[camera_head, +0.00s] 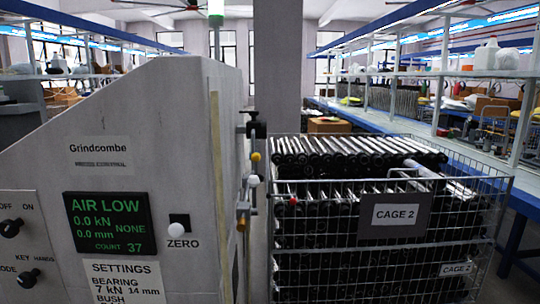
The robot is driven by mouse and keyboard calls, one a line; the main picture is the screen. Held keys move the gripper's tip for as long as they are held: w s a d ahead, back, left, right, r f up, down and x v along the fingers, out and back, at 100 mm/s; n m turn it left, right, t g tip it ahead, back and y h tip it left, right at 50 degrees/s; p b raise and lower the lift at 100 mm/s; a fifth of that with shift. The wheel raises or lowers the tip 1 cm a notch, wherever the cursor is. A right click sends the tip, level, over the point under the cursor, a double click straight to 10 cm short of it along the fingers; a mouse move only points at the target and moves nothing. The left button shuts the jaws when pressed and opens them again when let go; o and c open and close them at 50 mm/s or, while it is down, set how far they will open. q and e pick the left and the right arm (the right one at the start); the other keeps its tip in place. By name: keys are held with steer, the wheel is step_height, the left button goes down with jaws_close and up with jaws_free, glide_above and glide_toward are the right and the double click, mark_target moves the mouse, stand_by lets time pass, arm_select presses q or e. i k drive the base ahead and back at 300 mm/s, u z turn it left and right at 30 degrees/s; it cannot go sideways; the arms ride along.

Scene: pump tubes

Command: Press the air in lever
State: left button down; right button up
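A grey press cabinet (130,130) marked "Grindcombe" fills the left of the head view. Its screen (108,222) reads "AIR LOW", 0.0 kN, 0.0 mm, "NONE" and count 37. On the cabinet's right edge is a column of small fittings: a black one (257,129) at the top, and yellow and white knobs below it. No label reading "air in" shows, so I cannot tell which part is the air in lever. Neither of my grippers is in view.
A wire cage (394,216) marked "CAGE 2", full of tubes, stands close on the right of the cabinet. A white knob (176,231) by "ZERO" and black rotary knobs (11,228) are on the cabinet front. A long blue bench with shelves runs behind at right.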

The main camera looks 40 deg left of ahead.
mark_target(255, 157)
steer(key=i, duration=1.4)
steer(key=u, duration=0.8)
